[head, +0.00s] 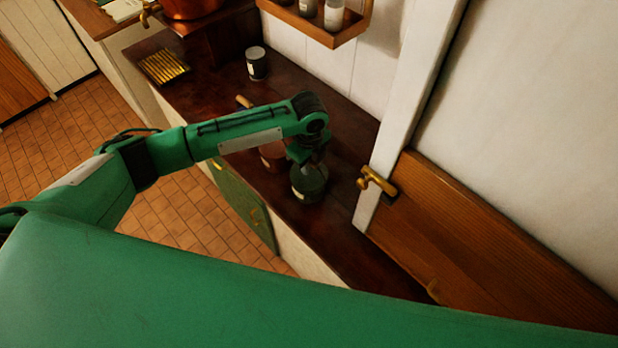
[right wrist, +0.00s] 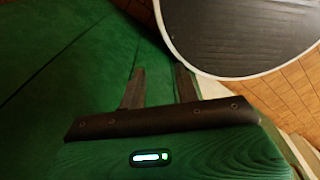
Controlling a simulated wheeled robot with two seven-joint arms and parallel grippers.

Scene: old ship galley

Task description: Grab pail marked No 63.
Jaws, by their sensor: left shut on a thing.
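A dark green, rounded vessel (head: 309,184), perhaps the pail, stands upright on or just above the dark wooden counter (head: 335,238) in the head view. A small pale mark shows low on its side, but I cannot read a number. My left gripper (head: 309,158) is above the vessel and shut on its top; the fingers are mostly hidden by the wrist. A reddish-brown pot (head: 272,154) stands beside it, partly behind my left arm. In the right wrist view my right gripper (right wrist: 160,72) is open and empty, its two dark fingers apart.
A wall shelf (head: 315,25) holds jars. A wooden panel with a brass handle (head: 377,181) is close on the right. The counter's near end looks clear.

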